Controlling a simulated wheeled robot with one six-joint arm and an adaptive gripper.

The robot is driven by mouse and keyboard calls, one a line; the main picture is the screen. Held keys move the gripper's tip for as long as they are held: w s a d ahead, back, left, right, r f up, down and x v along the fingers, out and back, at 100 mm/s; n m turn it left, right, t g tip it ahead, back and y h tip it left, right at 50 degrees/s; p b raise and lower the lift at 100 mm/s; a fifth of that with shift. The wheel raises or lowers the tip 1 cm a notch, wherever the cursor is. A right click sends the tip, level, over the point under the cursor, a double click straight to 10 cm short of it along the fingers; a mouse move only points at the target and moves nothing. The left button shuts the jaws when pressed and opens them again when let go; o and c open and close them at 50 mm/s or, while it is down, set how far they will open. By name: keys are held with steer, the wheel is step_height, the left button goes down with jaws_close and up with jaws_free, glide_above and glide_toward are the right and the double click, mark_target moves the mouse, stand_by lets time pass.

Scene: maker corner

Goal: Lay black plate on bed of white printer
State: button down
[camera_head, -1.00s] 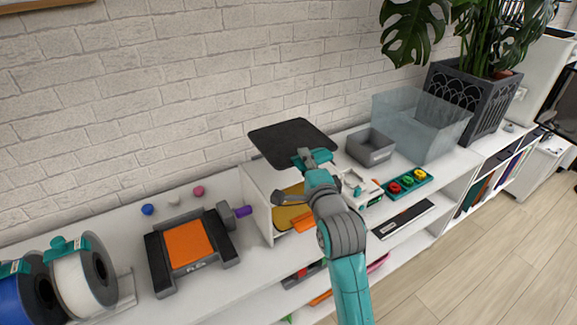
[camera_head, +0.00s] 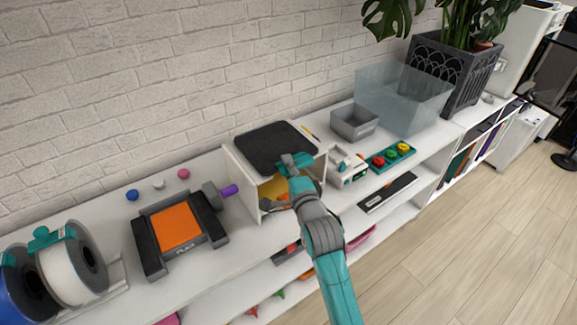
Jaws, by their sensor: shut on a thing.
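The black plate (camera_head: 272,147) is a thin, flat, dark square. My gripper (camera_head: 292,165) is shut on its front edge and holds it roughly level. The plate shows over the top of a white box-like frame (camera_head: 240,180) with an open front, which looks like the white printer. A yellow-gold surface (camera_head: 272,188), perhaps its bed, shows inside, partly hidden by my gripper and arm. I cannot tell whether the plate touches the white frame or hovers within or above it.
A dark printer with an orange bed (camera_head: 177,229) stands left, with a purple-tipped part (camera_head: 229,190) between. Right are a small white device (camera_head: 347,167), a grey bin (camera_head: 354,122), a clear tub (camera_head: 402,97) and a teal tray (camera_head: 390,156). Spools (camera_head: 70,262) stand far left.

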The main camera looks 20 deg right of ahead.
steer(key=shift+f, duration=0.2)
steer(key=c, duration=1.1)
jaws_free()
steer(key=shift+o, duration=0.2)
steer(key=shift+s, duration=0.1)
steer(key=s, duration=1)
steer(key=shift+s+d, duration=0.2)
steer(key=shift+s, duration=0.1)
